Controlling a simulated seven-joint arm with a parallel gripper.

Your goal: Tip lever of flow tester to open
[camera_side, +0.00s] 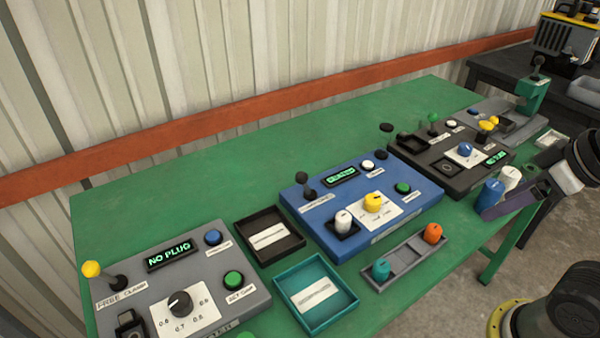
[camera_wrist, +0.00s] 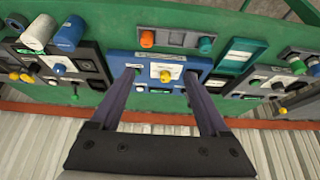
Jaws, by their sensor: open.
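Several tester panels stand in a row on the green bench; I cannot read which is the flow tester. The grey panel (camera_side: 215,290), its display reading NO PLUG, has a yellow-knobbed lever (camera_side: 91,269). The blue panel (camera_side: 330,240) has a black-knobbed lever (camera_side: 303,180), standing roughly upright. The dark panel (camera_side: 450,180) has a green-knobbed lever (camera_side: 433,118). My gripper (camera_side: 497,203) is open and empty at the bench's right front. In the wrist view its purple fingers (camera_wrist: 160,74) frame the blue panel (camera_wrist: 160,88) from above, apparently touching nothing; the right finger hides part of it.
A grey tray (camera_side: 407,264) with orange and teal plugs lies in front of the blue panel. A black tray (camera_side: 285,250) and a teal tray (camera_side: 338,318) lie to its left. White and blue cylinders (camera_wrist: 40,32) stand near the dark panel. The bench's back left is clear.

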